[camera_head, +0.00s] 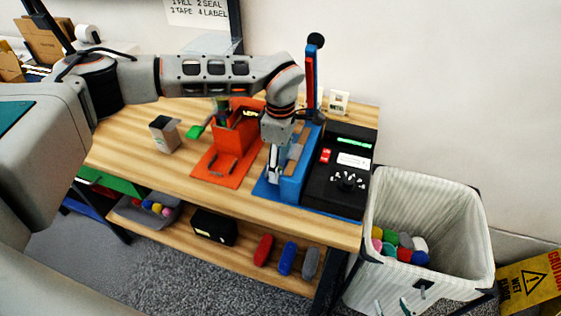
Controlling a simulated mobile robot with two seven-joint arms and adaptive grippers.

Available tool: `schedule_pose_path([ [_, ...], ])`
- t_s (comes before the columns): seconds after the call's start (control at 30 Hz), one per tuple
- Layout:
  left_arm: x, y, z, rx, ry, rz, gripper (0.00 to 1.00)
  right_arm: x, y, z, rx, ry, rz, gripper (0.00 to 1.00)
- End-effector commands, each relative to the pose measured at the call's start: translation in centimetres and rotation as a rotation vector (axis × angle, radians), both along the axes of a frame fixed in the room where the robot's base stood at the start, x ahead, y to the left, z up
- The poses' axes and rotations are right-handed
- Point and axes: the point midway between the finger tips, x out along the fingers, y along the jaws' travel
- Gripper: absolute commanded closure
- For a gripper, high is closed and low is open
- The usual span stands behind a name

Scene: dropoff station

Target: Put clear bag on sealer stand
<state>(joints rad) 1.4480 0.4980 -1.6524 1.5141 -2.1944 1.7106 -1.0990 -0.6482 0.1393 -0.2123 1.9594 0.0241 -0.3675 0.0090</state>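The sealer stand is a blue block (293,186) on a blue base at the right of the wooden table, beside a black unit (338,180) with a green display. An upright red and blue lever (310,80) with a black knob rises behind it. My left gripper (275,172) points down at the left side of the blue block, very close to it. Its fingers are small and partly hidden, so its opening is unclear. A tan, partly see-through patch (297,146) shows between the gripper and the block; I cannot tell whether it is the clear bag. My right gripper is out of view.
A striped bin (385,285) with colourful items stands right of the table. The lower shelf (190,260) holds several objects.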

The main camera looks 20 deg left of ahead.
Motion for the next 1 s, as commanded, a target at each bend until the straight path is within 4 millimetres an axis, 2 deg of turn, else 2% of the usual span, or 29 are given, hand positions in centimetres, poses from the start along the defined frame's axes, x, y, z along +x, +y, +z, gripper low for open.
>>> schedule_pose_path([
  [0.17, 0.0, 0.0, 0.2, 0.0, 0.0, 0.0, 0.41, 0.1, 0.0, 0.2, 0.001, -0.003, 0.0, 0.6],
  [0.27, 0.1, 0.0, 1.0, -0.001, -0.003, -0.001, 0.41, 0.1, 0.0, 0.3, 0.001, -0.005, 0.0, 0.6],
  [0.37, 0.1, 0.0, 2.5, -0.001, -0.004, -0.001, 0.41, 0.2, 0.0, 0.2, 0.001, -0.006, 0.0, 0.6],
  [0.7, 0.1, 0.0, 9.3, 0.0, -0.004, 0.0, 0.41, 0.1, 0.0, -0.7, 0.001, -0.003, 0.0, 0.6],
  [0.8, 0.1, 0.0, 10.7, 0.0, -0.003, 0.001, 0.41, 0.0, 0.0, -0.9, 0.0, -0.001, 0.0, 0.6],
  [1.0, 0.0, 0.0, 12.2, 0.001, 0.0, 0.0, 0.41, -0.1, 0.0, -1.1, 0.0, 0.002, 0.001, 0.6],
])
